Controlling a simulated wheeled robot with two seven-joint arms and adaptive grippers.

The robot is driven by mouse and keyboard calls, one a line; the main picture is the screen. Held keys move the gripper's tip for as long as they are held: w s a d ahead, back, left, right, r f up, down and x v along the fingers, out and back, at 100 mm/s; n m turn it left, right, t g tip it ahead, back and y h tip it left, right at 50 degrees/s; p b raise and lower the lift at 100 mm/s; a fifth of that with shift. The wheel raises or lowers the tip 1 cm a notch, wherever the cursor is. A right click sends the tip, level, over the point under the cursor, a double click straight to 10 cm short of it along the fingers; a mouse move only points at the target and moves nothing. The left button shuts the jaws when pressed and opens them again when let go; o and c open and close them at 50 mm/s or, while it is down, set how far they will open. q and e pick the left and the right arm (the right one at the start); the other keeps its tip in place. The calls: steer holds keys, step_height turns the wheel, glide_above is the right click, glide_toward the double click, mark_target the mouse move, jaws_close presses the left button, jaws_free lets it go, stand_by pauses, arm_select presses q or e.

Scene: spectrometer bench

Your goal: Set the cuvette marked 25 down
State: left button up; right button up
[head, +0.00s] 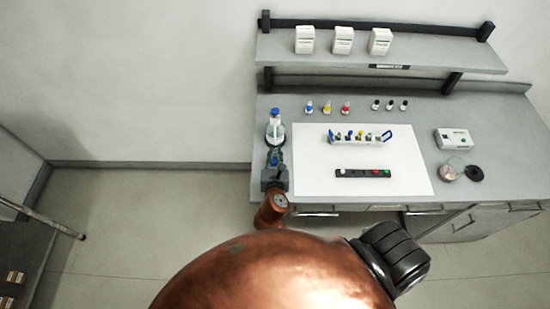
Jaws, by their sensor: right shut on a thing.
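My right gripper (275,146) is at the left end of the bench, by the left edge of the white mat (400,165). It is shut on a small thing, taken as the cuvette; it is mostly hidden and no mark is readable. A bottle-like vessel with a blue top (275,128) shows just beyond the gripper; I cannot tell whether they touch. A pale rack with blue end handles (372,142) stands on the mat, with several small capped pieces in it. My left gripper is not in view.
Blue, yellow and red topped bottles (327,108) and small dark-capped vials (390,105) stand behind the mat. A pale instrument (453,138) and a round dish (447,173) are at the right. White boxes (343,40) sit on the shelf. The mat's right part is bare.

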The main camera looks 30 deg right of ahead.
mark_target(275, 157)
steer(key=shift+w+f+b, duration=0.2)
steer(key=shift+f+b, duration=0.2)
steer(key=shift+f, duration=1.4)
steer(key=shift+f, duration=0.1)
steer(key=o, duration=0.8)
steer(key=shift+s, duration=0.1)
steer(key=v, duration=1.2)
